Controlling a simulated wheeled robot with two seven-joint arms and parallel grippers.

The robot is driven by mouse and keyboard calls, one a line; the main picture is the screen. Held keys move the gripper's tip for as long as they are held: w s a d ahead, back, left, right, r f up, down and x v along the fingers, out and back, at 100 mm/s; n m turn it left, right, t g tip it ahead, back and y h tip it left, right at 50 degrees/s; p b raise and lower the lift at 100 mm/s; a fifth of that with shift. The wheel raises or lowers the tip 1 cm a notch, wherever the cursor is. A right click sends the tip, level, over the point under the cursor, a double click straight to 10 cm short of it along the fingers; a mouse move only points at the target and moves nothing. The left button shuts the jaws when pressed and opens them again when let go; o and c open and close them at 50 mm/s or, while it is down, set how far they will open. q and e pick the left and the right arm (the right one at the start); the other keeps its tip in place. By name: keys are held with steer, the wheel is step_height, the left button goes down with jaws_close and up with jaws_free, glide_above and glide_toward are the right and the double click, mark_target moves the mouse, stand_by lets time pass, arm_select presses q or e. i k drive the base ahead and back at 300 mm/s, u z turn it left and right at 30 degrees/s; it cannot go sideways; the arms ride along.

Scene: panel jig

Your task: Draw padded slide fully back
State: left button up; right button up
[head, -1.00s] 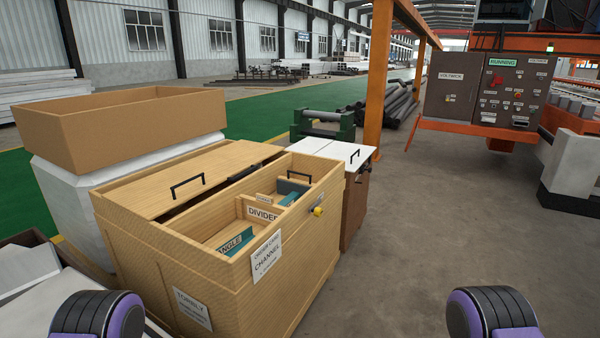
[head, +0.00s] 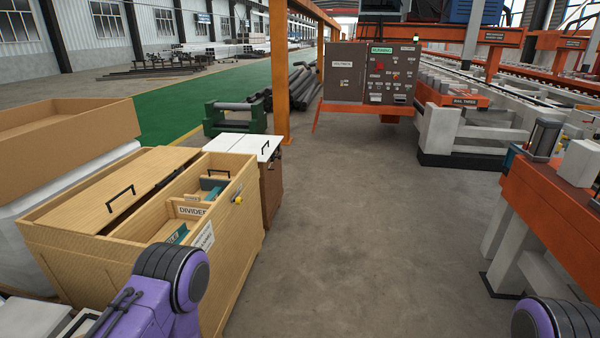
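I cannot make out a padded slide for certain in the head view. An orange bench (head: 555,215) stands at the right edge. Purple and black links of my two arms show at the bottom left and bottom right. Neither gripper is in view.
A wooden crate (head: 235,225) with a divider and lidded part stands at left, beside a white-topped cabinet (head: 240,143). A brown control panel (head: 370,75) hangs at the back. Bare concrete floor (head: 350,230) lies open between crate and bench.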

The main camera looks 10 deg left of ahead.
mark_target(208, 182)
steer(key=z, duration=0.25)
steer(key=k, duration=0.45)
steer(key=z, duration=0.45)
steer(key=i, duration=2.45)
steer(key=u, duration=0.8)
steer(key=i, duration=1.45)
steer(key=u, duration=1.7)
steer(key=i, duration=1)
steer(key=u, duration=1)
